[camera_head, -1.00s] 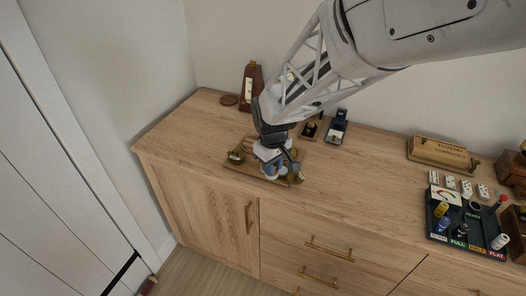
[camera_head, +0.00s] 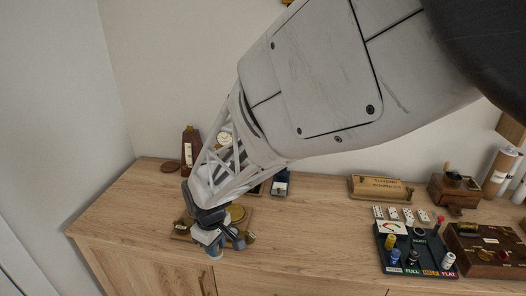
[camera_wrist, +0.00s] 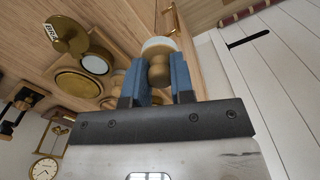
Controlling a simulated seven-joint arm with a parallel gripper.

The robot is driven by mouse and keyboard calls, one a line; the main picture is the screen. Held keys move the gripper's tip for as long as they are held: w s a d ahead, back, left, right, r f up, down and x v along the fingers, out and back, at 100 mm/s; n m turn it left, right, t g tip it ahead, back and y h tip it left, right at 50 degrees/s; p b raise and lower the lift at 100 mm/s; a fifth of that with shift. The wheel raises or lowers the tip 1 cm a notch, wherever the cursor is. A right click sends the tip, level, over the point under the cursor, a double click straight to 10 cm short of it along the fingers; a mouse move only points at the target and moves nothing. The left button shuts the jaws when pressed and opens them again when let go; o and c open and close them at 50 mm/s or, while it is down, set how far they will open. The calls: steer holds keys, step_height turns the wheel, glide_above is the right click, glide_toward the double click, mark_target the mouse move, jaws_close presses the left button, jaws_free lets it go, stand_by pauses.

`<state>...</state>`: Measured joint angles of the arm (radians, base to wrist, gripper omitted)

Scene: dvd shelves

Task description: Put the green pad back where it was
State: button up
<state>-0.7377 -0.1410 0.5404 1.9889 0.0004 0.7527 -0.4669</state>
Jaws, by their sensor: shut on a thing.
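My gripper (camera_wrist: 159,80) has its two blue fingers shut on a small knobbed piece (camera_wrist: 158,66). The piece has a rounded brass-brown knob and a pale round disc at its far end. No clear green shows on it, so I cannot tell whether it is the green pad. In the head view my gripper (camera_head: 214,244) is low at the front of a wooden tray (camera_head: 249,213) on the left of the cabinet; the held piece is hard to make out there. A brass disc (camera_head: 237,212) sits on the tray, also visible in the wrist view (camera_wrist: 78,85).
A labelled brass piece (camera_wrist: 66,35) and a pale round pad (camera_wrist: 95,64) are beside the brass disc. A metronome (camera_head: 191,148) stands behind. The cabinet top (camera_head: 310,235) between is clear.

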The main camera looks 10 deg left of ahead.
steer(key=w+a, duration=0.3)
steer(key=w+a+f, duration=0.1)
steer(key=w+a, duration=0.2)
steer(key=w, duration=0.1)
steer(key=w+a, duration=0.3)
steer(key=shift+w+a+f, duration=0.15)
steer(key=shift+w+f, duration=0.05)
steer(key=shift+w, duration=0.15)
steer(key=shift+w+a, duration=0.15)
steer(key=shift+w+a+f, duration=0.15)
steer(key=shift+w, duration=0.05)
steer(key=shift+f, duration=1.65)
steer(key=shift+f, duration=0.1)
steer(key=o, duration=0.8)
